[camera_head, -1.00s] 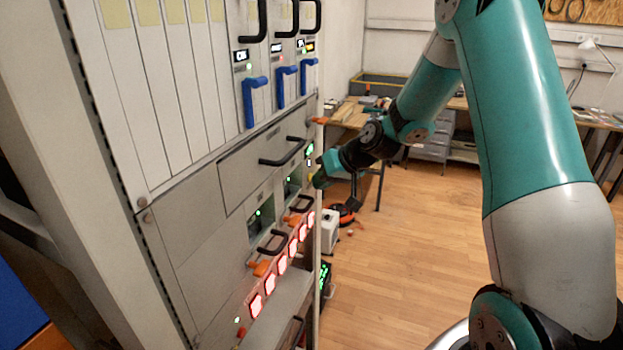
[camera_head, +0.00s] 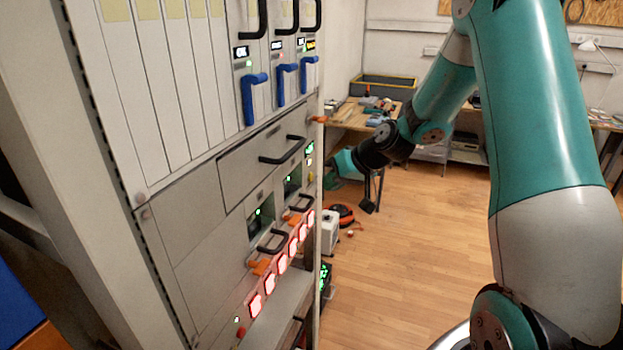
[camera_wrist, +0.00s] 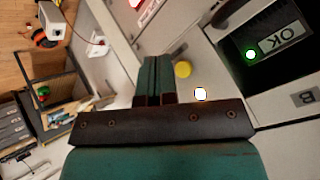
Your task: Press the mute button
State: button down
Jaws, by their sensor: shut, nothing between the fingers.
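The round yellow button (camera_wrist: 183,69) sits on the pale rack panel in the wrist view, above a small lit white round light (camera_wrist: 200,94). No label reading mute is legible, so I cannot tell for certain that the yellow one is the mute button. My gripper (camera_wrist: 157,58) is shut and empty, its teal fingers just left of the yellow button in that picture. In the head view my gripper (camera_head: 330,168) is just right of the rack's edge, with a gap to the panel.
The rack (camera_head: 190,245) carries black handles, blue levers (camera_head: 255,100) and a row of lit red squares (camera_head: 269,281). A dark display (camera_wrist: 265,45) reads OK beside a green light. Behind are a workbench (camera_head: 350,112) and a white box (camera_head: 330,231) on the floor. The wooden floor is mostly open.

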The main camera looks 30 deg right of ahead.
jog(key=shift+s+d+b, duration=0.15)
jog(key=shift+s+d, duration=0.45)
jog(key=shift+s, duration=0.2)
jog(key=shift+s+d+b, duration=0.15)
jog(key=shift+s+d, duration=0.45)
jog(key=shift+s, duration=0.15)
